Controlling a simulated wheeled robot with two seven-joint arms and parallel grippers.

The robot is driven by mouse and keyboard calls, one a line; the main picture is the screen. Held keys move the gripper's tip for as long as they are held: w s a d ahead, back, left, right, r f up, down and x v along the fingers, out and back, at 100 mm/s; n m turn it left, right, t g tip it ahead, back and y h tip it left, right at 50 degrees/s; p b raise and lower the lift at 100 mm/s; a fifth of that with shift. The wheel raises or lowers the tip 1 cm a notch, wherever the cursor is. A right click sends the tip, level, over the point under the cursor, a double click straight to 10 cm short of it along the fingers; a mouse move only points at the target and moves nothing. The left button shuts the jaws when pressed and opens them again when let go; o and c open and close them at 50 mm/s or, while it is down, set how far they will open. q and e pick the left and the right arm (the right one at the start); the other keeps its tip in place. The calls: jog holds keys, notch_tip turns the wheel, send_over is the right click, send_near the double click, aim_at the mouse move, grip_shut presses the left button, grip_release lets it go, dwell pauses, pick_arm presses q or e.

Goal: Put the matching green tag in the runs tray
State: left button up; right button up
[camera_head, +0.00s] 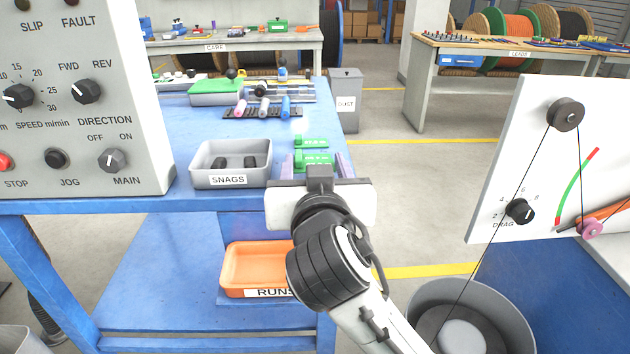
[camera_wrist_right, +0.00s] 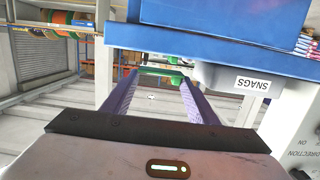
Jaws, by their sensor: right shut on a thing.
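My right gripper (camera_head: 316,163) is at the right end of the blue bench, with its purple fingers shut on a green tag (camera_head: 314,156). A second green tag (camera_head: 311,141) shows just beyond the held one; the print on both is too small to read. In the right wrist view the green tag (camera_wrist_right: 160,72) spans the gap between the fingertips. The orange runs tray (camera_head: 236,263) is on a lower level, below and left of the gripper. My arm hides its right part. My left gripper is not in view.
A grey snags tray (camera_head: 205,178) holding dark pieces stands on the bench (camera_head: 185,130), left of the gripper. A control panel (camera_head: 90,130) rises at the left. A grey bin (camera_head: 420,300) and a white drag panel (camera_head: 500,170) are at the right. The aisle floor is open.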

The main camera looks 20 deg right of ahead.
jog(key=shift+f, duration=1.15)
jog(key=shift+f, duration=0.1)
jog(key=shift+f, duration=0.15)
jog(key=o, duration=1)
